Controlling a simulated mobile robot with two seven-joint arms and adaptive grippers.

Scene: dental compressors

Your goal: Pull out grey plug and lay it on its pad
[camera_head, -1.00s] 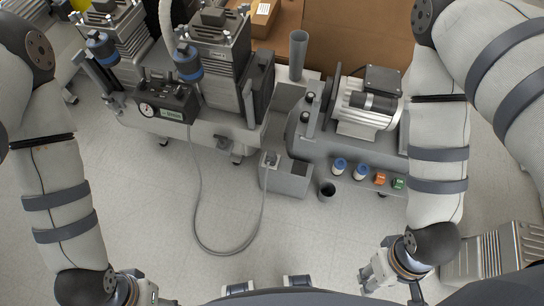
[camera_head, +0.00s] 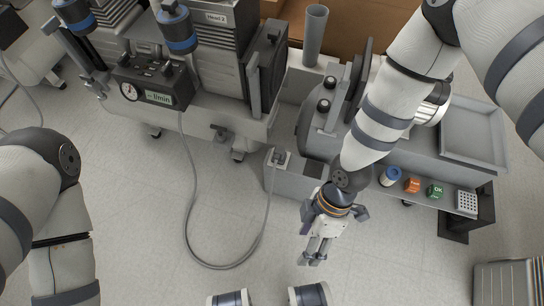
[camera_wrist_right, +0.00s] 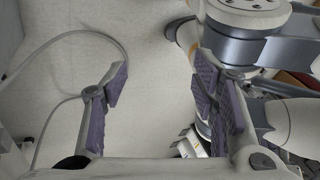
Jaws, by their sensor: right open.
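The grey plug (camera_head: 280,159) sits in a pale socket plate on top of a grey box (camera_head: 292,182), in the middle of the head view. A grey cable (camera_head: 190,200) runs from it in a loop over the floor to the gauge unit. A dark square pad (camera_head: 313,168) lies on the box top, right of the plug. My right gripper (camera_head: 312,254) is in front of the box, apart from the plug, pointing toward the bottom of the picture. In the right wrist view its purple-padded fingers (camera_wrist_right: 160,95) are open and empty, over the floor.
The compressor with the gauge unit (camera_head: 151,89) stands behind at left. Right of the box, a shelf holds a blue-and-white jar (camera_head: 390,176), an orange block (camera_head: 412,185) and a green block (camera_head: 435,191). The floor in front is mostly clear.

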